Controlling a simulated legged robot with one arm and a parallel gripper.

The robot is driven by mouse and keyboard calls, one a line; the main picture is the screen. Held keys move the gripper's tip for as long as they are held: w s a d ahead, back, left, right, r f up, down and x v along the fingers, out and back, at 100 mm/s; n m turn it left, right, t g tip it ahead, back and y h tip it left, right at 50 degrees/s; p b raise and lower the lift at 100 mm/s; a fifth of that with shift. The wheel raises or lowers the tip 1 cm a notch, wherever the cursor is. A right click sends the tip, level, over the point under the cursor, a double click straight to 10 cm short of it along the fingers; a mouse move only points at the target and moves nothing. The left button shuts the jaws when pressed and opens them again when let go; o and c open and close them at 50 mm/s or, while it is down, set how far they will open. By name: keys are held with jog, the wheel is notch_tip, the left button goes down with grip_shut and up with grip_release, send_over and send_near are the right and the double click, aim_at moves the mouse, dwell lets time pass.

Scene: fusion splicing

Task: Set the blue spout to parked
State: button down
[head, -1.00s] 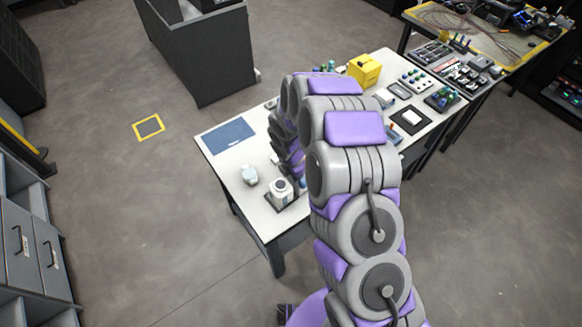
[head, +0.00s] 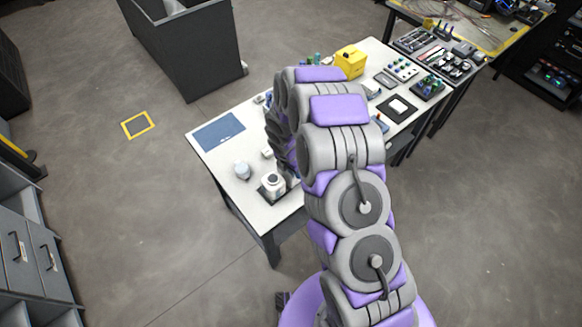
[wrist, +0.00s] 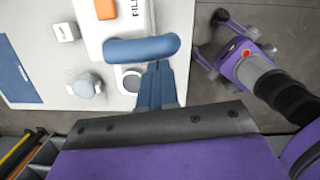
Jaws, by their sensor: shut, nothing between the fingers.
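The blue spout (wrist: 130,50) shows in the wrist view as a thick, rounded blue bar lying crosswise over a white device marked with letters. A white ring-shaped opening (wrist: 131,81) lies just below the spout's middle. My gripper (wrist: 157,68) is shut and empty, its blue-grey fingertips at the lower edge of the spout's right part. I cannot tell whether they touch it. In the head view my arm hides the gripper and the spout.
A round white-capped jar (wrist: 84,86), a small white cube (wrist: 66,32) and a blue mat (wrist: 14,75) lie left of the device. An orange block (wrist: 105,9) is on the device.

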jog(key=shift+w+r+p, duration=0.1)
jog(key=shift+w+p, duration=0.05)
jog(key=shift+p, duration=0.2)
jog(key=shift+w+a+p, duration=0.25)
jog(key=shift+w+p, duration=0.3)
jog(key=shift+p, duration=0.1)
jog(key=s+a+r, duration=0.1)
jog(key=s+r, duration=0.1)
jog(key=r, duration=0.4)
jog(key=s+a+r, duration=0.1)
jog(key=a+r, duration=0.1)
jog(key=r, duration=0.4)
jog(key=shift+s, duration=0.4)
jog(key=shift+a, duration=0.1)
